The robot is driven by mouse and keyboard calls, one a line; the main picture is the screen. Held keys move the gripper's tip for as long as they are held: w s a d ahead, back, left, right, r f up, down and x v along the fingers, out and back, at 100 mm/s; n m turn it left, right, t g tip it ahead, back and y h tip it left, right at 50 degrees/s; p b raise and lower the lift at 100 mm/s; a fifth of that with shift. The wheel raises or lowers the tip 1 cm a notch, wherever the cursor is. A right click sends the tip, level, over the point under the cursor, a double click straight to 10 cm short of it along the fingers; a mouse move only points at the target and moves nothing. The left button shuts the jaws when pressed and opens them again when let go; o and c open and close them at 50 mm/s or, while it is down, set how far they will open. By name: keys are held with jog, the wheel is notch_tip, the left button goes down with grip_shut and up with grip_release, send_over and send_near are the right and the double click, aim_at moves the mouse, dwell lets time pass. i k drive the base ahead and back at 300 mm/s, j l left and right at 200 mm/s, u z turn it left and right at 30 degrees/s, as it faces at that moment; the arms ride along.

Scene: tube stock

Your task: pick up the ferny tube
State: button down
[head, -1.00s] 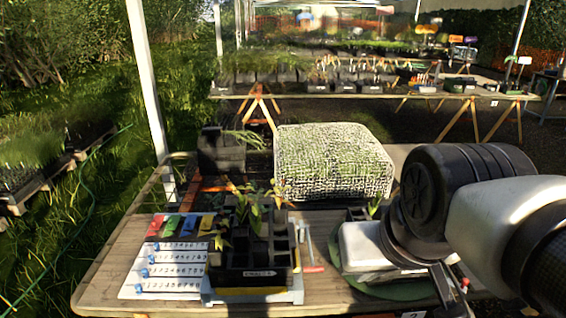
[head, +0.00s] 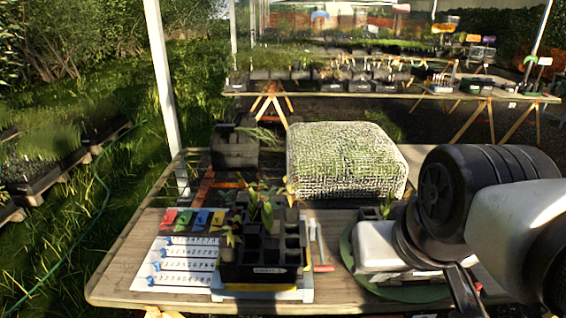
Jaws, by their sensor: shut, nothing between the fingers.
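A black tube rack (head: 262,273) stands at the front middle of the table and holds several tubes with small leafy seedlings. A taller green seedling (head: 267,213) rises from its middle, and a yellowish one (head: 230,238) is at its left side. Fine feathery green foliage (head: 258,134) sticks out to the right of a black container (head: 234,150) at the back left. I cannot tell for certain which plant is the ferny tube. My arm (head: 450,190) comes in from the right over the table's right end. I cannot make out my gripper's fingers.
A mesh-covered green block (head: 345,160) stands at the back of the table (head: 130,270). A numbered white board (head: 182,262) with coloured tags lies left of the rack. A white box (head: 376,245) sits on a green round mat (head: 400,293) at right, partly behind my arm.

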aim_at(276, 214)
jog(key=i+j, duration=0.15)
jog(key=j, duration=0.2)
jog(key=i+j, duration=0.15)
jog(key=j, duration=0.2)
jog(key=i+j, duration=0.15)
jog(key=j, duration=0.25)
jog(key=i+j, duration=0.2)
jog(key=j, duration=0.15)
